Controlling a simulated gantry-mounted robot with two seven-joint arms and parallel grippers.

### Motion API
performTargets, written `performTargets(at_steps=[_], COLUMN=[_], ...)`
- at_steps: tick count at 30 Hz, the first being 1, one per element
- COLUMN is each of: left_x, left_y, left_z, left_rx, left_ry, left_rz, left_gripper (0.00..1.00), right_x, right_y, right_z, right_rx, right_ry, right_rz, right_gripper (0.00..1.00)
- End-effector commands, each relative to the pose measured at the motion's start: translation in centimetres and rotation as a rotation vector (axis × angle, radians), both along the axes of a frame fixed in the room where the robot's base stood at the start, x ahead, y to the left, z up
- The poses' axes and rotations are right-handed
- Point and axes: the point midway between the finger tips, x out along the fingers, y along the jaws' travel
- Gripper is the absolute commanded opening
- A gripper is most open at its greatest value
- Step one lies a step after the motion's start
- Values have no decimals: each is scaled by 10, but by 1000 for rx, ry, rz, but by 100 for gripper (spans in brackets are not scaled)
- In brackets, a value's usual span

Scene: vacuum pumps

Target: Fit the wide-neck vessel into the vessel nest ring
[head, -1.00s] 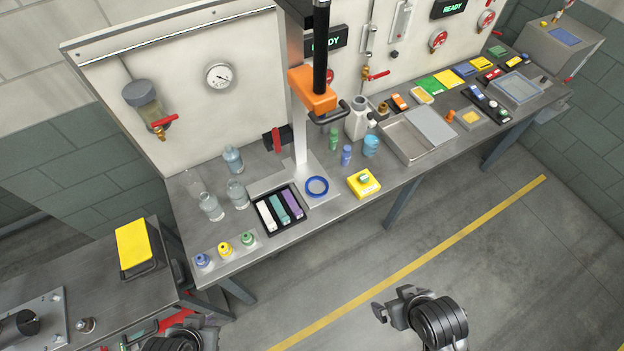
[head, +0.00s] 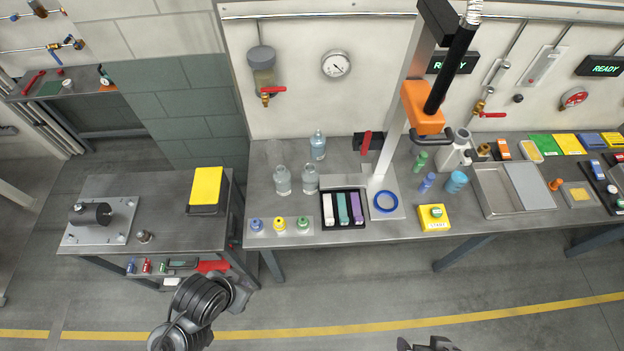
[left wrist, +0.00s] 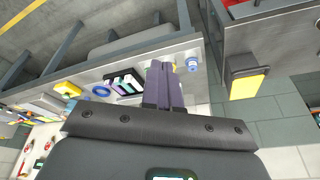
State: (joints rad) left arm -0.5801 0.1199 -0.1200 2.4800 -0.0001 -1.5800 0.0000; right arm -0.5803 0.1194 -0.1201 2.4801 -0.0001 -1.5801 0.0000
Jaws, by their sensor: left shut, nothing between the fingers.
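Several clear glass vessels stand upright at the left end of the bench: one at the front left (head: 282,181), one beside it (head: 310,179) and one behind (head: 318,145). I cannot tell which is the wide-neck one. The blue nest ring (head: 386,202) lies flat and empty on a grey plate below the orange-headed column; it also shows in the left wrist view (left wrist: 101,90). My left gripper (left wrist: 163,66) is shut and empty, in front of the bench and apart from the vessels. My right gripper (head: 430,344) is barely in view at the bottom edge; its fingers are unclear.
A black tray with coloured blocks (head: 324,222) lies between vessels and ring. Several small capped bottles (head: 279,225) stand at the front left edge. A yellow start box (head: 434,217) is right of the ring. The orange column head (head: 423,108) overhangs the ring area.

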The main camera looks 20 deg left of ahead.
Motion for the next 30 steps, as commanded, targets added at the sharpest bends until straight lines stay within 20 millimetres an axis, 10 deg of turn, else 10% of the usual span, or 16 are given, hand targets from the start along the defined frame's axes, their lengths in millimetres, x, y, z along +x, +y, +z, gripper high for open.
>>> performTargets(at_steps=[8, 26, 30], left_x=[0, 0, 0], left_y=[0, 0, 0], left_z=[0, 0, 0], left_rx=[0, 0, 0], left_ry=[0, 0, 0], left_rz=[0, 0, 0], left_gripper=[2, 93, 97], right_x=[0, 0, 0], right_y=[1, -1, -1], right_z=[0, 0, 0], right_rx=[4, -4, -7], right_ry=[0, 0, 0], right_rz=[-3, 3, 4], right_gripper=[100, 100, 100])
